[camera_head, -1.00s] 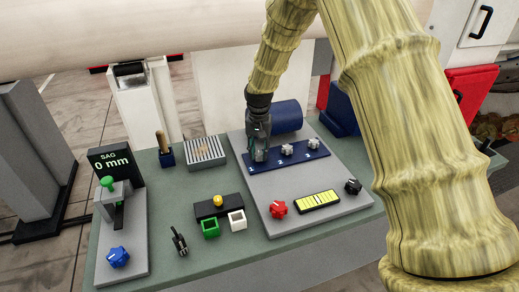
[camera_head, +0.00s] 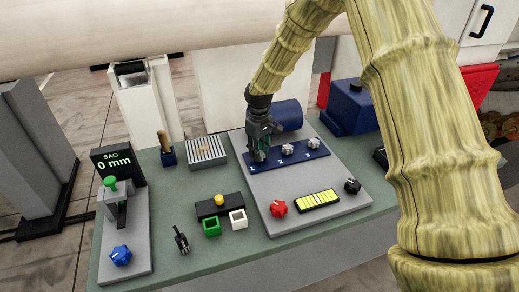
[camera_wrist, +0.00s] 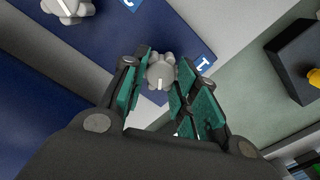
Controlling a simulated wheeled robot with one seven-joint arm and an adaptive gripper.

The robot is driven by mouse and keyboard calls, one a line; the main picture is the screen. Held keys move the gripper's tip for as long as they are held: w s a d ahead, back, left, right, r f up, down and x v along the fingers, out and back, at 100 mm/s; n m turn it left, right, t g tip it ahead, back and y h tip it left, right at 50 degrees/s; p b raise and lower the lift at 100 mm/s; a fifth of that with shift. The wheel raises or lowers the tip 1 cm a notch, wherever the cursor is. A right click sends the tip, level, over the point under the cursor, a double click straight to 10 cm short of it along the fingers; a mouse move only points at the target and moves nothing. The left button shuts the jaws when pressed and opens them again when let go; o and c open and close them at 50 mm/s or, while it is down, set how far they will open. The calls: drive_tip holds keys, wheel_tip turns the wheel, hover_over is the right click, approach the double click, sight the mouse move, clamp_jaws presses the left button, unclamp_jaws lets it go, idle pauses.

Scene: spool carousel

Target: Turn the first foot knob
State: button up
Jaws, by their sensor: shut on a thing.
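Three light grey foot knobs sit in a row on a dark blue strip (camera_head: 316,153) on the grey panel. My gripper (camera_head: 259,155) is over the leftmost one in the head view and mostly hides it there. In the wrist view that first foot knob (camera_wrist: 160,73), beside the label "1", lies between the teal finger pads of my gripper (camera_wrist: 160,84), which are shut on it. A white line on the knob points toward the bottom of the wrist view. The second knob (camera_head: 287,149) and third knob (camera_head: 313,143) stand to the right, apart from the gripper.
On the panel's front are a red knob (camera_head: 278,208), a yellow gauge (camera_head: 317,199) and a black knob (camera_head: 352,186). A blue cylinder (camera_head: 287,115) lies behind the strip. To the left are a "SAG 0 mm" display (camera_head: 117,161) and a blue knob (camera_head: 120,255).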

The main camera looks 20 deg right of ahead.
drive_tip(key=shift+r+n, duration=0.1)
drive_tip(key=shift+n, duration=1.4)
drive_tip(key=o, duration=1)
wheel_tip(320, 180, up, 12)
